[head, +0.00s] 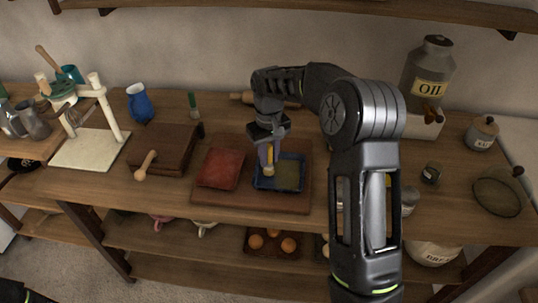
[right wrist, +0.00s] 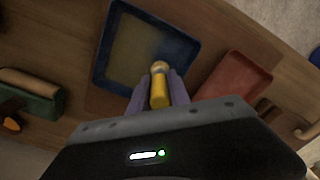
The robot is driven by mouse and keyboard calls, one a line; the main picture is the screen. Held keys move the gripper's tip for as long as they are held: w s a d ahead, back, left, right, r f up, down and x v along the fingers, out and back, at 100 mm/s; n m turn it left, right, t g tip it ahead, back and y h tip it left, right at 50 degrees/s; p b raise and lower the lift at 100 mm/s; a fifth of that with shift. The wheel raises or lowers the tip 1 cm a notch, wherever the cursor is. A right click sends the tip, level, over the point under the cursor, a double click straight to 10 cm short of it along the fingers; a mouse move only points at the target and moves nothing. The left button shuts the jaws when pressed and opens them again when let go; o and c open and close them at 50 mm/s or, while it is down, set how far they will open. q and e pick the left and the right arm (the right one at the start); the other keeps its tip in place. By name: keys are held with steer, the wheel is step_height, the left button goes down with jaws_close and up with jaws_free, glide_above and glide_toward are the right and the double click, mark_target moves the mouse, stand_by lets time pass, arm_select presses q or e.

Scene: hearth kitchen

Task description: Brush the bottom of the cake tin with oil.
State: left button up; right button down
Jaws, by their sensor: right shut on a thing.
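The cake tin (head: 279,190) is a blue rectangular tin lying on a brown board in the middle of the table. Its floor shows an olive-brown patch, mostly on the right side in the head view; the tin also shows in the right wrist view (right wrist: 186,50). My right gripper (head: 267,160) is shut on a brush with a yellow handle (right wrist: 159,93). It holds the brush over the left part of the tin, with the pale head pointing down. I cannot tell whether the bristles touch the floor. My left gripper is out of view.
A red rectangular item (head: 221,168) lies left of the tin on the brown board (head: 240,203). An oil can (head: 428,75) stands at the back right, with jars near it. A dark wooden box (head: 163,147) and a blue jug (head: 139,103) stand to the left.

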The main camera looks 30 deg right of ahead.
steer(key=shift+s+a+f, duration=0.1)
steer(key=shift+s, duration=0.05)
steer(key=shift+s+a+b, duration=0.4)
steer(key=shift+s+a, duration=0.2)
steer(key=shift+s, duration=0.1)
steer(key=shift+s+a, duration=0.45)
steer(key=shift+s, duration=0.15)
steer(key=shift+w+d+r+p, duration=0.2)
steer(key=shift+w+d+p, duration=0.3)
steer(key=shift+w+d, duration=0.65)
steer(key=shift+w, duration=0.3)
steer(key=shift+w+d+p, duration=0.45)
steer(key=shift+w+p, duration=0.05)
steer(key=shift+w+d+f+p, duration=0.1)
steer(key=shift+w+d+p, duration=0.3)
steer(key=shift+w+d, duration=0.4)
